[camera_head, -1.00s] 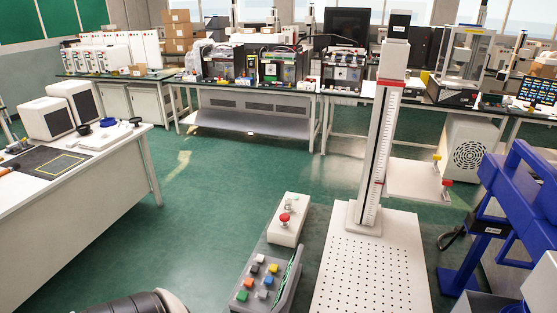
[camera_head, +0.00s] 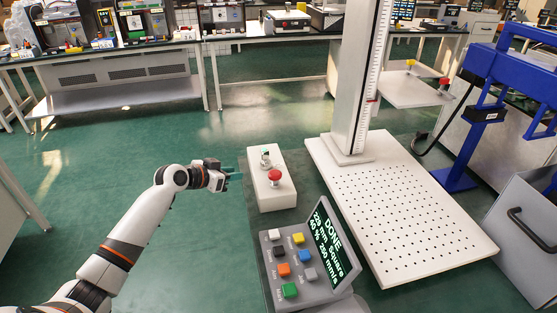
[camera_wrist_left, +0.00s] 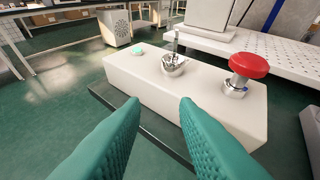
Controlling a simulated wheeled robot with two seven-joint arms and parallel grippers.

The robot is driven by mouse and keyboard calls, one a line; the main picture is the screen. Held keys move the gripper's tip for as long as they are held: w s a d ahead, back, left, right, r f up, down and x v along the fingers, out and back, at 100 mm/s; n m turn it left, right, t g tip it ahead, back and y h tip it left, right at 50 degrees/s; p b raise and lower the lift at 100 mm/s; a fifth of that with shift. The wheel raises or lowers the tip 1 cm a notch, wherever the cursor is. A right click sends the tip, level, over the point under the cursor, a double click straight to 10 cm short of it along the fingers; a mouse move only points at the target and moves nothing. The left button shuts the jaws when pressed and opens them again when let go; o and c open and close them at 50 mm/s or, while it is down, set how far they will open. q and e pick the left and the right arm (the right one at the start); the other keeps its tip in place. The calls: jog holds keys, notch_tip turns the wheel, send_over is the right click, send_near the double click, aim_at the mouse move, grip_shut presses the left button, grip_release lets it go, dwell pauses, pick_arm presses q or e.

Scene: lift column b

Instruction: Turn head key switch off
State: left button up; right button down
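The key switch (camera_head: 265,157) is a small metal fitting with a key on top of a white box (camera_head: 264,193). In the left wrist view the key switch (camera_wrist_left: 174,62) stands upright in the middle of the white box (camera_wrist_left: 125,66), between a small green lamp (camera_wrist_left: 139,51) and a red mushroom button (camera_wrist_left: 248,66). My left gripper (camera_head: 238,174) is just left of the box. In the wrist view its two teal fingers (camera_wrist_left: 160,105) are apart and empty, in front of the box and short of the key. My right gripper is not in view.
A grey control panel (camera_head: 328,283) with coloured buttons and a screen reading DONE stands in front of the box. A perforated white plate (camera_head: 400,212) with a tall column (camera_head: 359,80) is to the right. The green floor to the left is clear.

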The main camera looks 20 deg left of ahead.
pick_arm(q)
jog(key=m+h, duration=0.1)
jog(key=h, duration=0.1)
send_near(265, 157)
jog(key=shift+t, duration=0.4)
jog(key=x, duration=0.5)
jog(key=r+x, duration=0.1)
jog(key=x, duration=0.2)
jog(key=shift+w+d+f, duration=0.15)
jog(key=shift+w, duration=0.25)
jog(key=shift+w+d+f, duration=0.25)
jog(key=shift+w+f, duration=0.05)
jog(key=shift+w, duration=0.3)
grip_shut()
